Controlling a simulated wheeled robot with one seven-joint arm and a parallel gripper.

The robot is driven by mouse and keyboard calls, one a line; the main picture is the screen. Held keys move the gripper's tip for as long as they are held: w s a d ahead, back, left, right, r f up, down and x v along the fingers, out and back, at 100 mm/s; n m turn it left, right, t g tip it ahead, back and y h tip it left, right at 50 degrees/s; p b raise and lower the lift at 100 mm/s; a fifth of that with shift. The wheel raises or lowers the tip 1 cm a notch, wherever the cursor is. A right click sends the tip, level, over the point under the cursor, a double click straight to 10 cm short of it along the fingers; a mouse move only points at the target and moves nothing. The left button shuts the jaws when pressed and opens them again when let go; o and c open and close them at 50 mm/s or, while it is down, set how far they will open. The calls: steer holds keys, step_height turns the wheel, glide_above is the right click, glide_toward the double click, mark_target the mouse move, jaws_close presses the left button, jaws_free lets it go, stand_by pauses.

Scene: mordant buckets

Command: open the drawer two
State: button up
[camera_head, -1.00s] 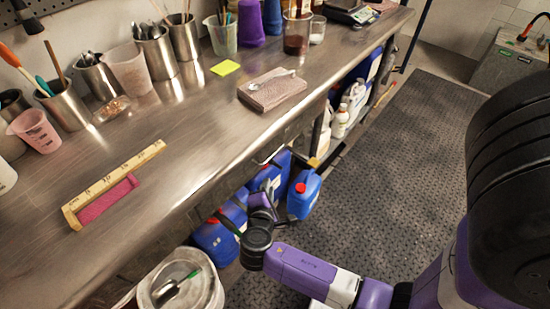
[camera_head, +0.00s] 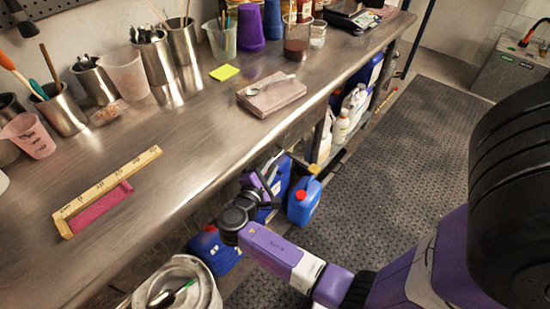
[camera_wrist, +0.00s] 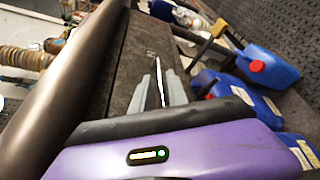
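The dark drawer front (camera_wrist: 128,62) lies under the steel bench edge in the wrist view, with a small unreadable pale mark on it. I cannot tell which drawer number it is. My gripper (camera_wrist: 162,76) points along this front, its grey fingers close together with a thin bright strip between them. I cannot tell whether that strip is a handle held by the fingers or one just beyond them. In the head view my gripper (camera_head: 268,170) is under the bench's front edge, mostly hidden by my wrist. No drawer gap shows.
The steel bench (camera_head: 185,140) carries cups, a wooden ruler (camera_head: 105,192) and a pink block with a spoon (camera_head: 271,95). Blue canisters (camera_head: 304,200) stand below, close to my gripper. The dark floor mat (camera_head: 405,150) is clear.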

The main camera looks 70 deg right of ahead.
mark_target(275, 157)
steer(key=shift+x, duration=2.35)
jaws_close()
